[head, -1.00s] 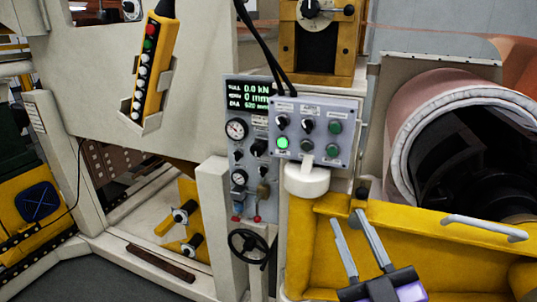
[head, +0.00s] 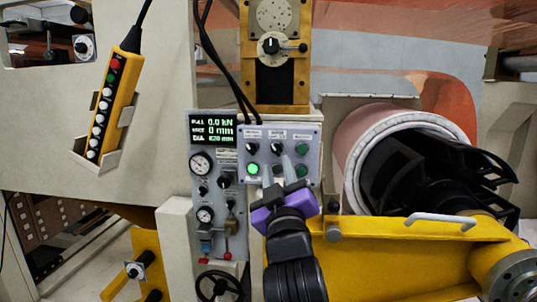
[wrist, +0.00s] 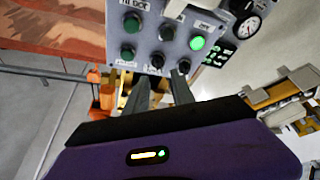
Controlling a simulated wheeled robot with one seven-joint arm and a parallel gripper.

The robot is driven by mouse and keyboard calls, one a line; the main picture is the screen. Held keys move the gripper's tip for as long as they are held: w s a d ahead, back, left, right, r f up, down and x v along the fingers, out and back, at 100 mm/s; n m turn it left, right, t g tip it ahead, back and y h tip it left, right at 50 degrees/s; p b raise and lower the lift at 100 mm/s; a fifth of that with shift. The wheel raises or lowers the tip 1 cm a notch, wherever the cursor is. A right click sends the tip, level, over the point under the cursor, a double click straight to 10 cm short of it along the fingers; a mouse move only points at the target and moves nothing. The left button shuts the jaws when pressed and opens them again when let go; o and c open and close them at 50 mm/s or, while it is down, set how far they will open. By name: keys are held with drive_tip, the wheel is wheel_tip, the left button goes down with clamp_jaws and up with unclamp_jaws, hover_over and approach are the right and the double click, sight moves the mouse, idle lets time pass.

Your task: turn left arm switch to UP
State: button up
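A grey control box (head: 243,178) carries two black rotary knobs and several green buttons, one of them lit. The left black knob (head: 251,148) and the middle black knob (head: 276,148) are in its upper row. The labels are too small to read, so I cannot tell which knob is the left arm switch. My gripper (head: 277,163) is open and empty, with its fingers raised in front of the box. In the wrist view the box appears inverted; the fingertips (wrist: 161,77) are beside the middle knob (wrist: 157,59), and the left knob (wrist: 185,65) is near one fingertip. Contact is unclear.
A gauge panel (head: 200,240) with a display stands left of the box. A yellow pendant (head: 112,95) hangs further left. Black cables run down behind the box. A yellow arm (head: 400,250) and a large roller (head: 370,140) lie to the right.

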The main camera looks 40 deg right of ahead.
sight(276, 151)
drive_tip(key=shift+p+x, duration=0.5)
drive_tip(key=shift+x, duration=2.65)
drive_tip(key=shift+s+d+r, duration=0.1)
clamp_jaws()
